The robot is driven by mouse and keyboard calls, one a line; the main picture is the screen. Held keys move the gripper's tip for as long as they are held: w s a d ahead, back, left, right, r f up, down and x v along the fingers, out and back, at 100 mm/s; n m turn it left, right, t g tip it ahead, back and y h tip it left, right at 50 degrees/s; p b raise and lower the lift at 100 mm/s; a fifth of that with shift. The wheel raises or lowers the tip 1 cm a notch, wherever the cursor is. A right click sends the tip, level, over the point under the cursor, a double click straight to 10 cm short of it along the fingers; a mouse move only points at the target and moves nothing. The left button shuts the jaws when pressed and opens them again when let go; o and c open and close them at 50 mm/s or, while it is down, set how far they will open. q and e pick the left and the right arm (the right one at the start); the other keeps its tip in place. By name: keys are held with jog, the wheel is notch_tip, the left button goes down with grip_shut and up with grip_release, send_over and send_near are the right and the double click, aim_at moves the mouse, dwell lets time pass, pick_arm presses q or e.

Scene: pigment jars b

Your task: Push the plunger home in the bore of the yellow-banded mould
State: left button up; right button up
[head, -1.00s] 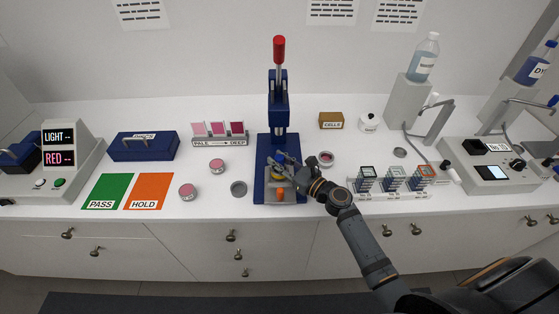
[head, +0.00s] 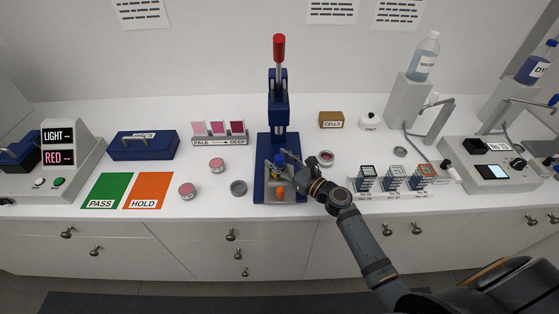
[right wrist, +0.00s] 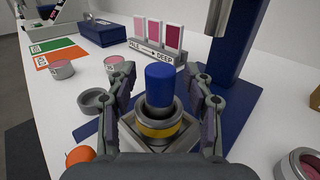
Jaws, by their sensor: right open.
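The plunger, with a blue cylindrical knob (right wrist: 160,85), stands upright in the top of the yellow-banded mould (right wrist: 158,131). A grey metal part shows below the knob; how deep the plunger sits in the bore is hidden. In the head view the blue knob (head: 280,160) shows above the mould, at the front of the blue press base. My right gripper (right wrist: 160,92) is open, with one finger on each side of the plunger and visible gaps to the knob; it also shows in the head view (head: 289,163). My left gripper is not in view.
The blue press (head: 279,110) with a red-topped handle rises behind the mould. An orange ball-like knob (right wrist: 80,156) is at its front. Pink jars (head: 188,191) and an empty grey dish (head: 238,188) stand left. A rack of framed samples (head: 394,182) is at right.

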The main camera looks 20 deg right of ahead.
jog(key=shift+s+d+f, duration=0.1)
jog(key=shift+s+d, duration=0.1)
jog(key=shift+s, duration=0.1)
jog(key=v, duration=1.1)
jog(key=shift+s, duration=0.15)
